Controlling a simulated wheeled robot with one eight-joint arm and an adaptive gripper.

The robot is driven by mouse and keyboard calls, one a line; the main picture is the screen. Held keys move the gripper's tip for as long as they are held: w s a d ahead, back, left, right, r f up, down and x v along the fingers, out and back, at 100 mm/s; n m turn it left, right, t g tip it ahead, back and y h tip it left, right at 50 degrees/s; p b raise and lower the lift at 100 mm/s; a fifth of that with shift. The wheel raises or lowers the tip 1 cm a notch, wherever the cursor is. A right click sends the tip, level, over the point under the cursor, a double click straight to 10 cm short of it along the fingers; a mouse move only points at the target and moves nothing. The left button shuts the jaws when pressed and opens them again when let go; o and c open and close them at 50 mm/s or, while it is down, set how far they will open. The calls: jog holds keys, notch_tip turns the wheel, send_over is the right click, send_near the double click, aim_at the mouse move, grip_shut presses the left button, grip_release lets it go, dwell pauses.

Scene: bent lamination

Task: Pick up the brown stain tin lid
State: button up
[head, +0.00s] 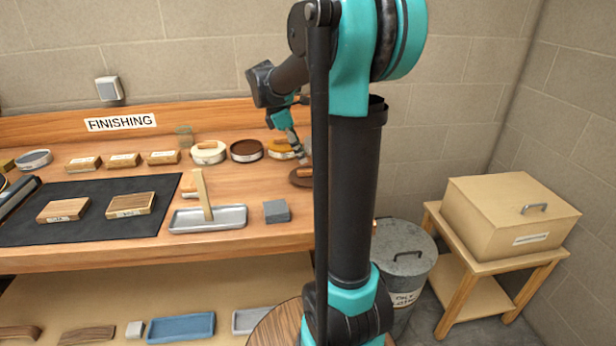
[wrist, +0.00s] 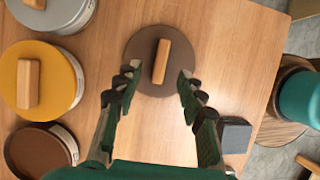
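The brown lid (head: 298,180) lies on the bench top near its right end, partly hidden behind my arm in the head view. In the wrist view the brown lid (wrist: 143,50) is round, with a pale wooden bar handle (wrist: 161,61) across its middle. My gripper (wrist: 158,77) is open and empty, with one fingertip on each side of the handle, apart from it in the picture. In the head view my gripper (head: 301,156) is just above the lid; the height gap is hard to tell. The uncovered brown tin (head: 246,151) stands to the left.
A tin with an orange-yellow lid (wrist: 62,80) and a pale tin (head: 208,153) stand near the brown tin. A grey block (wrist: 235,136) lies near the bench's edge. A metal tray (head: 208,219) holds a wooden-handled tool.

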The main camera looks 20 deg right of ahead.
aim_at(308, 170)
jog(key=shift+x, duration=3)
jog(key=shift+a, duration=0.1)
grip_shut()
